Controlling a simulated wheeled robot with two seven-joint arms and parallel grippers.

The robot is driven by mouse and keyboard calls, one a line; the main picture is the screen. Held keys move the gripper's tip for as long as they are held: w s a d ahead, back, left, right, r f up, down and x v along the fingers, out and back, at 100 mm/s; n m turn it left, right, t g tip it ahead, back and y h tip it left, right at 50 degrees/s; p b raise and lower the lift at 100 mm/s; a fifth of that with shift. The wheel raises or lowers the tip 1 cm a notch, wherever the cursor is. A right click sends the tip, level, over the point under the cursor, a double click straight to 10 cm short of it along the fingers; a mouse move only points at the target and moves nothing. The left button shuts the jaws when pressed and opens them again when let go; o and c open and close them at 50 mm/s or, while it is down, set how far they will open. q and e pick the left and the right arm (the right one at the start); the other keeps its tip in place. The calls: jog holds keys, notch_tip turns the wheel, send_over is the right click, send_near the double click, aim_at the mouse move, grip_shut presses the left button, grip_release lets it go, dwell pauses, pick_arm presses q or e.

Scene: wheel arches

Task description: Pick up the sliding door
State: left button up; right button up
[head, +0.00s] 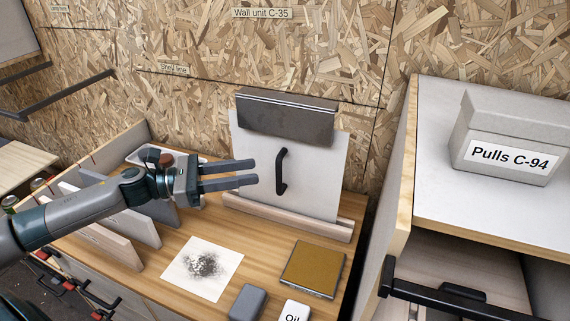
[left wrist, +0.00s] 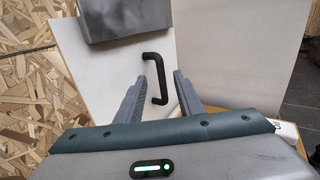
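The sliding door (head: 256,165) is a pale grey-white panel with a black bar handle (head: 281,172). It stands upright, leaning slightly, with its lower edge at a light wooden rail (head: 290,216) and its top behind a dark grey metal box (head: 287,117). In the left wrist view the door (left wrist: 105,65) and its handle (left wrist: 155,78) lie ahead. My left gripper (head: 256,172) is open, its two fingers pointing right toward the handle and apart from it. In the left wrist view the handle appears between the fingers (left wrist: 158,85). My right gripper is not in view.
On the wooden bench lie a paper with dark powder (head: 203,267), a brown-topped square pad (head: 313,269), a grey block (head: 247,302) and a white Oil container (head: 294,311). Upright boards (head: 105,240) stand left. A cabinet (head: 480,205) with a Pulls C-94 box (head: 509,140) stands right.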

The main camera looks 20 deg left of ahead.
pick_arm(q)
jog(key=shift+w+d, duration=0.35)
jog(key=shift+d, duration=0.1)
jog(key=p+x, duration=0.4)
jog(key=x, duration=0.1)
jog(key=shift+f, duration=0.3)
dwell(0.6)
jog(key=shift+r, duration=0.1)
grip_shut()
